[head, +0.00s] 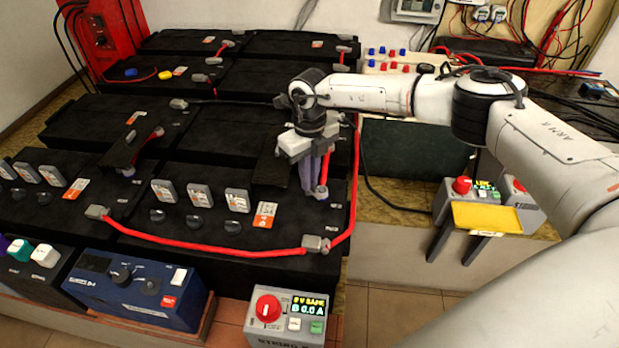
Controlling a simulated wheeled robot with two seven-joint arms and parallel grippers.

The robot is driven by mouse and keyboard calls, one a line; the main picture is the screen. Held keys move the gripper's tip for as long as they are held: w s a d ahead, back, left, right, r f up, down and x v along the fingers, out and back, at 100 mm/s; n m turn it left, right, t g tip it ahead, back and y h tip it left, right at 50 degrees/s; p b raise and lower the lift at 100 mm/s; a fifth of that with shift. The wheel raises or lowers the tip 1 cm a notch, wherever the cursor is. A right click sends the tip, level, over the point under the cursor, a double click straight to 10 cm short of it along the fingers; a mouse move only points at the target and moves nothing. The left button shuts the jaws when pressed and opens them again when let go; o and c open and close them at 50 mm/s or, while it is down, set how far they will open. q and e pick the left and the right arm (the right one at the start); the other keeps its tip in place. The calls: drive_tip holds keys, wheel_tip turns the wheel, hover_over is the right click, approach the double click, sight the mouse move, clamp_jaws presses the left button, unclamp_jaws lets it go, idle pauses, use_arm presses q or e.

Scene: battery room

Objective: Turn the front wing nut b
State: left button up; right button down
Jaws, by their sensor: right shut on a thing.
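My right gripper (315,188) reaches in from the right and points straight down over the front right battery block. Its purple fingers are shut on a small part at a terminal (322,193) near the block's right edge. The fingers hide most of that part, so I cannot make out the wing nut's shape. A red cable runs up just behind the fingers. Another small grey fitting (127,172) shows at the front end of a black strap (130,148) further left. My left gripper is not in view.
Black battery blocks (60,215) fill the rack. A thick red cable (200,245) loops along the front between grey clamps (315,244). A blue device (135,288) and a grey meter with a red knob (288,315) stand in front. A yellow tray (487,218) is at right.

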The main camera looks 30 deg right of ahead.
drive_tip(key=n+b, duration=0.1)
drive_tip(key=n, duration=0.2)
drive_tip(key=shift+n, duration=0.3)
drive_tip(key=shift+n+b, duration=0.45)
drive_tip(key=shift+n, duration=1.65)
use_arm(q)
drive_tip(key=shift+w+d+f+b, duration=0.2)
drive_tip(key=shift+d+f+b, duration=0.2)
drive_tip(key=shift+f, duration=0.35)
use_arm(e)
drive_tip(key=shift+n, duration=0.3)
drive_tip(key=c, duration=1.8)
unclamp_jaws()
drive_tip(key=shift+c, duration=0.2)
drive_tip(key=shift+r, duration=0.1)
